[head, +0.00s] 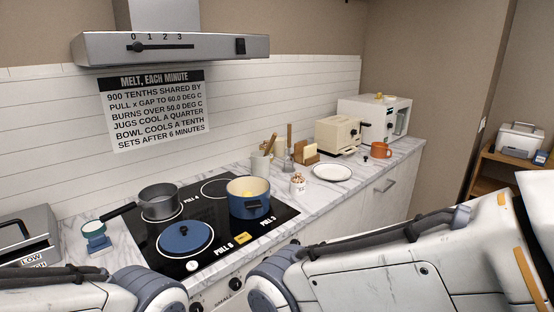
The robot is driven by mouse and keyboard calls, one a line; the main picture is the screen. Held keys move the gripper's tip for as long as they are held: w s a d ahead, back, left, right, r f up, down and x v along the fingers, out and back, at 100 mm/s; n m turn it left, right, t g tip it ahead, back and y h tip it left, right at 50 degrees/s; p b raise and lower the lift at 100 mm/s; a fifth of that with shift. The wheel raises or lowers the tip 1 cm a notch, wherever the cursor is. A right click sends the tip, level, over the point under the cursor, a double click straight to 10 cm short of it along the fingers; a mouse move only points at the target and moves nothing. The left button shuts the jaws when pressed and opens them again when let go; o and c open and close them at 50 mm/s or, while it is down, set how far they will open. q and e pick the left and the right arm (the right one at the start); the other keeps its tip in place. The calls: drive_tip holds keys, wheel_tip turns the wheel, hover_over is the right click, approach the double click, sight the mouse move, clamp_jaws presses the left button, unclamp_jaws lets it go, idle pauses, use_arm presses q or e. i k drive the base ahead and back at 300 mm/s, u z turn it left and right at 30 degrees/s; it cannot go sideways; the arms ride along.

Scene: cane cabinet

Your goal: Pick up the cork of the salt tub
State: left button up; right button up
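A small white tub (297,186) with dark marks on its front stands on the marble counter, right of the hob. It may be the salt tub, but its label is too small to read. Its top looks brownish and lumpy; I cannot tell whether this is a cork. My two arms cross the bottom of the head view, well in front of the tub. Neither gripper shows, so I cannot see whether they hold anything.
Left of the tub, a blue pot (249,205), a grey saucepan (160,205) and a blue lid (186,237) are on the black hob (215,231). A white plate (332,172), a utensil crock (261,164), a toaster (338,134) and an orange mug (381,150) stand nearby.

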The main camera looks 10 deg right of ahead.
sight(297, 178)
drive_tip(key=z, duration=1.9)
drive_tip(key=i, duration=2.95)
drive_tip(key=u, duration=2.35)
